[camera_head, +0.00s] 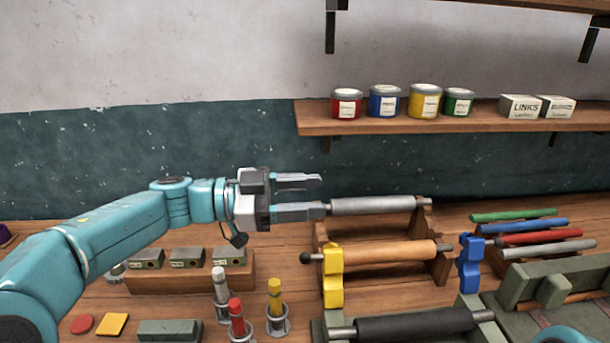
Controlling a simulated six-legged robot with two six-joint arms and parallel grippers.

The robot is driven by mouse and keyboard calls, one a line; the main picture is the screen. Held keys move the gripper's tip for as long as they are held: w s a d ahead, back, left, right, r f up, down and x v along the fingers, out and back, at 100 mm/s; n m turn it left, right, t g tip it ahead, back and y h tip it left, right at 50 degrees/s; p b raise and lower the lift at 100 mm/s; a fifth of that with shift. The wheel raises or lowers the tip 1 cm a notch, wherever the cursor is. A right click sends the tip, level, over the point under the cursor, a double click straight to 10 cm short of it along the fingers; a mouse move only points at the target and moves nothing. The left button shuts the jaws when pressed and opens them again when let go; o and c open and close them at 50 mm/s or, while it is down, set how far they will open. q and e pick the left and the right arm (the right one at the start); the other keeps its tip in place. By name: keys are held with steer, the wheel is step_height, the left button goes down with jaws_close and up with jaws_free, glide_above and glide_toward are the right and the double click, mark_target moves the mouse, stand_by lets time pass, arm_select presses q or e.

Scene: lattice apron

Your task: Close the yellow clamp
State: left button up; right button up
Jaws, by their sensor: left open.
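The yellow clamp (333,276) stands upright at the left end of the roller rack, beside the tan roller (390,254) and its dark end knob. I cannot tell whether the clamp is open or shut. My left gripper (320,195) comes in from the left above and behind the clamp, its fingers pointing right. It is open with nothing between its fingers. Its lower finger overlaps the left end of the grey roller (375,205) in the picture; I cannot tell if they touch. My right gripper does not show.
A blue clamp (470,262) stands right of the tan roller. A black roller (415,325) lies in front. Red (236,318) and yellow (275,297) markers stand in holders at left front. Colored rods (525,226) lie at right. A shelf (420,122) with cans is above.

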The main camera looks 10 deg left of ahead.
arm_select(q)
steer(key=shift+r, duration=1.7)
